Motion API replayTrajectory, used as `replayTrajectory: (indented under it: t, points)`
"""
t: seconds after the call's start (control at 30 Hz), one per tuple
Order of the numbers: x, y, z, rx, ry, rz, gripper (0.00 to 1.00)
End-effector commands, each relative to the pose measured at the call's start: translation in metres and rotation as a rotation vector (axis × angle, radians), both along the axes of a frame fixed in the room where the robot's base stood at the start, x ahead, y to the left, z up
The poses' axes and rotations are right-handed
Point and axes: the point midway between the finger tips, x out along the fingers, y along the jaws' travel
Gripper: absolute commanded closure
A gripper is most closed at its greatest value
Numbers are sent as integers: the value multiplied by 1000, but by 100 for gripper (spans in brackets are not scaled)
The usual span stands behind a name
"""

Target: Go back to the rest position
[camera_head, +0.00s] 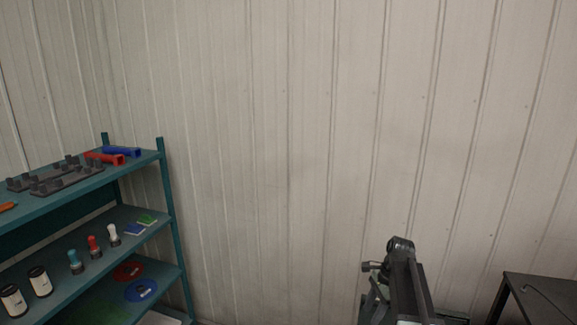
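My gripper's fingers cannot be made out in the head view. A dark jointed mechanism with a round upper end and a small knob on its left side rises from the bottom edge, right of centre. It looks like part of my arm, but I cannot be sure. Its lower part is cut off by the frame. No object is seen held.
A teal shelf rack (176,239) stands at left, bearing red (104,158) and blue (121,151) parts, stamp-like handles (93,246), jars (39,281) and discs (141,290). A dark table (543,291) is at lower right. A pale panelled wall (270,150) stands behind.

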Motion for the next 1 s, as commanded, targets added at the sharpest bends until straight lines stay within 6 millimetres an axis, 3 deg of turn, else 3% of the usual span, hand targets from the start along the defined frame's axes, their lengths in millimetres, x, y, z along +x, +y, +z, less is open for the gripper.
replayTrajectory:
  t: [0.03, 0.1, 0.47, 0.53, 0.8, 0.9, 1.0]
  points:
    - [-24, 24, -2, -26, -54, 190, 53]
    - [-41, 45, -4, -63, -120, 443, 53]
    - [-109, 110, -7, -209, -290, 1442, 53]
    - [-105, 108, -41, -205, -284, 1452, 53]
    - [-117, 106, -124, -174, -252, 1445, 53]
    - [-121, 106, -150, -166, -242, 1445, 53]
    - [-124, 106, -162, -158, -234, 1445, 53]
